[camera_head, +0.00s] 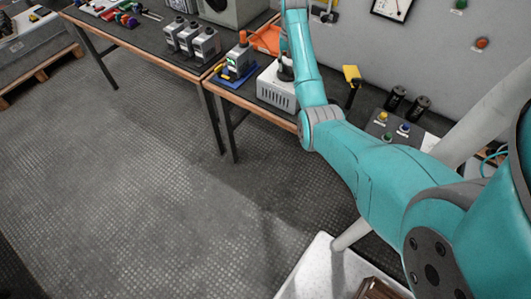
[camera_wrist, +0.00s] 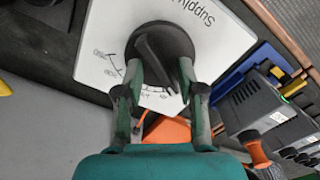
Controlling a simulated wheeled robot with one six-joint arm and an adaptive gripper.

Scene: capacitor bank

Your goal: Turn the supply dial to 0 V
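The supply box is white with a printed "Supply" label and a scale; its face (camera_wrist: 105,40) fills the upper middle of the wrist view, turned upside down. The black supply dial (camera_wrist: 165,42) has a raised grip bar, slanting from upper left to lower right. My gripper (camera_wrist: 160,68) has one finger on each side of the bar, with gaps visible; contact is unclear. The scale numbers are partly hidden and too small to read surely. In the head view the supply box (camera_head: 276,92) stands on the bench, its dial partly hidden by my arm.
A grey device (camera_wrist: 245,103) on a blue mat stands beside the box, with an orange item (camera_wrist: 167,130) nearby. In the head view, a yellow-handled switch (camera_head: 352,76), black cylinders (camera_head: 396,99) and a button panel (camera_head: 384,128) are to the right. The floor in front is clear.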

